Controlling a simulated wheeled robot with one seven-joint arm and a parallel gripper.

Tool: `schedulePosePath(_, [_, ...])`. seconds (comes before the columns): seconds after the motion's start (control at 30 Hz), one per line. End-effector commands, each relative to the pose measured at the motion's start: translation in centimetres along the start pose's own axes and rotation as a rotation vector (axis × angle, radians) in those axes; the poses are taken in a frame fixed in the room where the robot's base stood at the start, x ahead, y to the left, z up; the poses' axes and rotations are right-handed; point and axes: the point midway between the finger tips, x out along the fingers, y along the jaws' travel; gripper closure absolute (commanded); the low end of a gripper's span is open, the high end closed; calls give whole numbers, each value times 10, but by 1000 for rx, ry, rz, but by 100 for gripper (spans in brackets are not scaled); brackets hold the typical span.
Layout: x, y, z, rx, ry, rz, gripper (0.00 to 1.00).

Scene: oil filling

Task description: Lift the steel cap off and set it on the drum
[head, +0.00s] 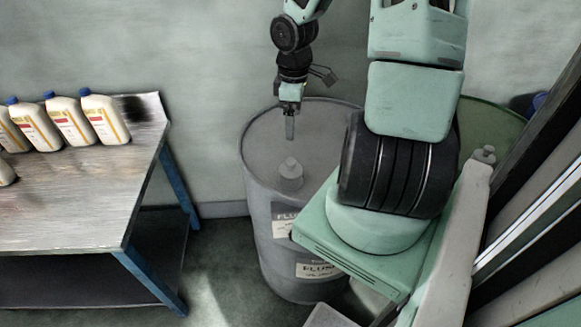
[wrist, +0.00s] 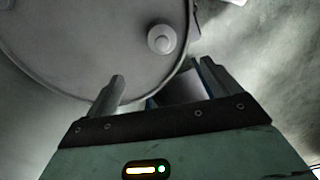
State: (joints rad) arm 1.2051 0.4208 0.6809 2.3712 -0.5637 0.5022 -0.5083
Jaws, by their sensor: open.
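The steel cap (head: 290,169) is a small grey knob-topped piece on the top of the grey drum (head: 262,135), near its front rim. In the wrist view the cap (wrist: 162,39) shows as a pale round disc close to the drum's rim, ahead of my fingertips. My gripper (head: 290,127) is above the drum top, fingers down, behind the cap in the head view. In the wrist view my gripper (wrist: 163,74) has its two fingers wide apart with nothing between them. The cap is apart from both fingers.
A metal-topped table (head: 75,195) with blue legs stands at the left, holding several white bottles with blue caps (head: 70,122). A green drum (head: 487,125) is partly hidden behind my arm at the right. The drum top around the cap is largely bare.

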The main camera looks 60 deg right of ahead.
Motion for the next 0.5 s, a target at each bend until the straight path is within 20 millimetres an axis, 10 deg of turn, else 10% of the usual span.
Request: schedulePosePath(0.5, [103, -2, -1, -1, -1, -3, 11])
